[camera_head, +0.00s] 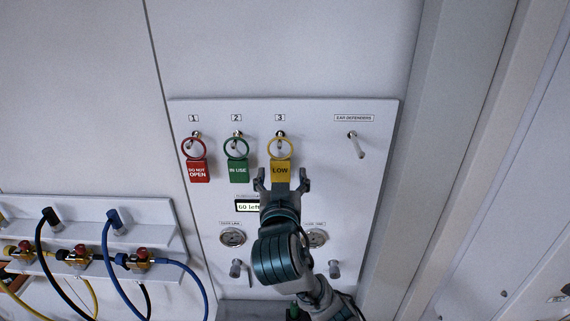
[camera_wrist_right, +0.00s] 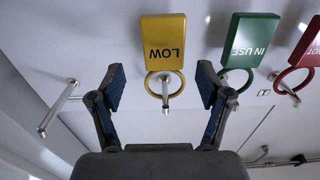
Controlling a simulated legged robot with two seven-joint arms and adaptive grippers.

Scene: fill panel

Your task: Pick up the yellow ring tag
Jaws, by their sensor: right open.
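The yellow ring tag (camera_head: 281,168), marked LOW, hangs by its ring on the peg under number 3 of the white panel. In the right wrist view the yellow tag (camera_wrist_right: 163,42) shows upside down, with its ring around the peg. My right gripper (camera_head: 282,178) is in front of the panel at the tag's lower part. In the wrist view its two fingers (camera_wrist_right: 160,88) are apart, one on each side of the ring and peg, with nothing between them held. I cannot tell the exact gap to the tag. My left gripper is not in view.
The green IN USE tag (camera_head: 238,170) hangs close to the left on peg 2, and the red DO NOT OPEN tag (camera_head: 198,170) on peg 1. An empty peg (camera_head: 356,145) sticks out at the right. Hoses and valves (camera_head: 110,258) are at the lower left.

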